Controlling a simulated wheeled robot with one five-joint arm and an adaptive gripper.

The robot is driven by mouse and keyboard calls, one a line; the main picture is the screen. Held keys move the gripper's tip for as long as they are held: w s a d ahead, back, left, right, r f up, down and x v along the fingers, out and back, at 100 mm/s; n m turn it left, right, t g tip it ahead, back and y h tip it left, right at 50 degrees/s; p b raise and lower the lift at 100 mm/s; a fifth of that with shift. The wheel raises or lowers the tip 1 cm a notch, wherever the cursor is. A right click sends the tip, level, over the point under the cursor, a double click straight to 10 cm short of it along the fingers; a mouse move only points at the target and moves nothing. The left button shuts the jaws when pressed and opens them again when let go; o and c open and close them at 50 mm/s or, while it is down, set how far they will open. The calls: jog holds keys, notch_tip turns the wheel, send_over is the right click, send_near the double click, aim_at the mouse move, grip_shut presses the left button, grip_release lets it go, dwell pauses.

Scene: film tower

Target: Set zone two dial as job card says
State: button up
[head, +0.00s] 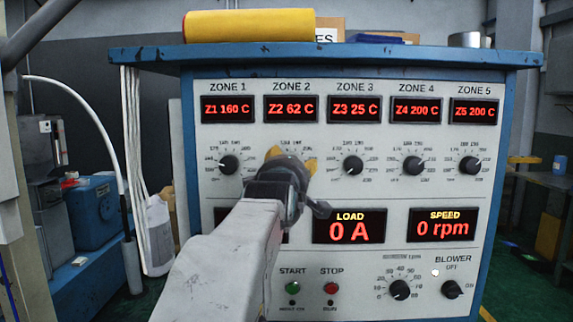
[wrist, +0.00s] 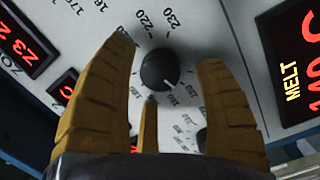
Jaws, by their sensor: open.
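The zone two display (head: 291,109) reads "Z2 62 C". The zone two dial below it is hidden behind my gripper (head: 292,160) in the head view. In the wrist view a round black dial (wrist: 160,69), seemingly the zone two one, lies between the yellow fingers of my gripper (wrist: 166,62). The fingers are open on both sides of it, with a gap to each. A white pointer mark shows at its lower right edge in that view; the 220 and 230 marks lie above it. I see no job card.
Dials for zone one (head: 229,165), zone three (head: 352,166), zone four (head: 413,165) and zone five (head: 474,165) line the panel. Below are START (head: 292,288) and STOP (head: 331,288) buttons, a speed knob (head: 400,289) and a blower switch (head: 452,289). A yellow roll (head: 250,25) lies on top.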

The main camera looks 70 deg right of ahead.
jog(key=shift+w+d, duration=0.1)
jog(key=shift+d, duration=0.4)
jog(key=shift+f, duration=0.1)
jog(key=c, duration=1.2)
